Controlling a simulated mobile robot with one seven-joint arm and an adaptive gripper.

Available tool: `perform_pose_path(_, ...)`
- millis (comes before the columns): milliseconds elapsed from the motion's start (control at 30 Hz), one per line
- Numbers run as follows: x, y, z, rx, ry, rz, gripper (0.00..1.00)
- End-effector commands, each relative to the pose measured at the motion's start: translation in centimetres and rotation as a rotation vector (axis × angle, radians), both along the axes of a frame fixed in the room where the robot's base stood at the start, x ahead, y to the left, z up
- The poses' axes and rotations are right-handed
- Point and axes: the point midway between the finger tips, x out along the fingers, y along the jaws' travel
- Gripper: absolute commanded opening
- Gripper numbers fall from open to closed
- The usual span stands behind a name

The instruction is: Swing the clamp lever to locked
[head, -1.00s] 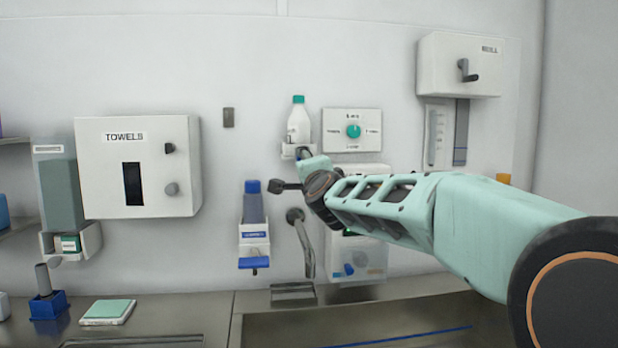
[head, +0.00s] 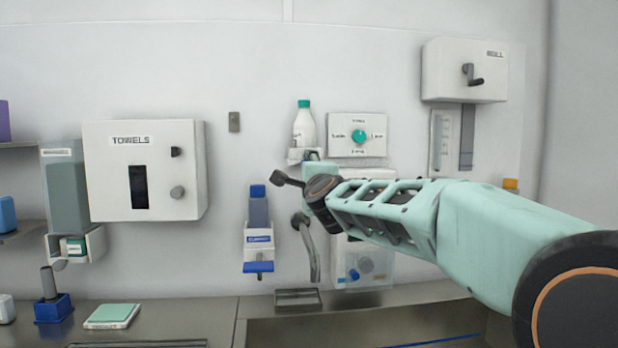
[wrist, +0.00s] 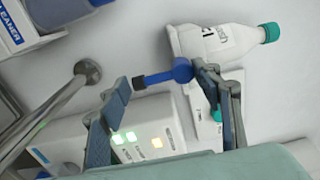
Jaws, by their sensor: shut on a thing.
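A faucet pipe (head: 309,245) is just below my gripper. A white box with lit buttons (wrist: 130,140) lies behind my fingers. The counter (head: 225,315) is below.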

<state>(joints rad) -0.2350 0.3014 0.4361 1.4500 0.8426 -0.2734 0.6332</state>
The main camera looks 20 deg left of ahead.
Motion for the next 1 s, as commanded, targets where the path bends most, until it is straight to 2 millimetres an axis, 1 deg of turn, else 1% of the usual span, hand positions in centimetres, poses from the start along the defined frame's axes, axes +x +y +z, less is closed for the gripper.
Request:
perform_pose_path(33, 0.2, 0.0, -1.2, -0.003, 0.018, 0.001, 0.34)
perform_pose_path(67, 0.2, 0.0, -1.2, -0.003, 0.018, 0.001, 0.60)
perform_pose_path(167, 0.2, 0.0, -1.2, -0.004, 0.018, 0.001, 0.71)
perform_pose_path(733, -0.2, -0.1, -0.4, -0.003, 0.005, 0.001, 0.71)
perform_pose_path(867, -1.1, -0.6, -0.3, -0.004, 0.005, -0.001, 0.71)
perform_pose_path(1000, -2.8, -1.5, -0.3, -0.004, 0.005, -0.002, 0.71)
